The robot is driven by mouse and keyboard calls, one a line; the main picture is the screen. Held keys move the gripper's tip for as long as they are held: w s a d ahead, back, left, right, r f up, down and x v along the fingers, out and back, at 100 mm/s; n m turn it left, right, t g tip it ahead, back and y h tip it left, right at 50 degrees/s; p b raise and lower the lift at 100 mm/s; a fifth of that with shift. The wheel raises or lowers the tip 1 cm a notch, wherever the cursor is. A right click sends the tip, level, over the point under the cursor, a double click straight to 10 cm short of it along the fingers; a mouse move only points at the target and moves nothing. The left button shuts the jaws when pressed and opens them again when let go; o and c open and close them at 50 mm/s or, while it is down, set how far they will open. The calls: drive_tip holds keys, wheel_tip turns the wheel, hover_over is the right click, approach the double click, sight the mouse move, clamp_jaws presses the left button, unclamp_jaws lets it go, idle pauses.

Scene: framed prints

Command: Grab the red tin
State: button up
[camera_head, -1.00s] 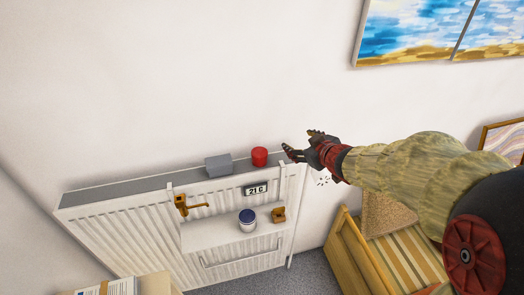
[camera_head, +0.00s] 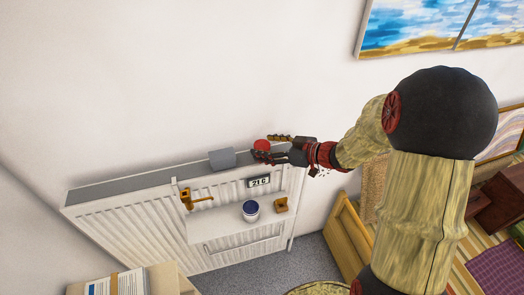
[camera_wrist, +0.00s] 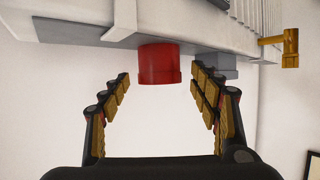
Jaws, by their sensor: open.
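The red tin (camera_head: 261,145) stands on top of the white radiator, near its right end. In the head view its lower part is hidden behind my gripper (camera_head: 272,147). In the wrist view the tin (camera_wrist: 159,65) appears ahead and between the lines of the two open fingers of my gripper (camera_wrist: 163,88), near their tips. The fingers are spread wide with nothing held. I cannot tell whether either finger touches the tin.
A grey block (camera_head: 222,158) stands left of the tin on the radiator (camera_head: 120,190). A shelf (camera_head: 225,225) on its front holds a blue-topped white tin (camera_head: 251,210) and a small yellow-brown item (camera_head: 281,205). A brass valve (camera_head: 194,198) juts out at left.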

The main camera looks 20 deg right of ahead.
drive_tip(key=shift+x, duration=1.1)
drive_tip(key=c, duration=0.3)
drive_tip(key=c, duration=1.1)
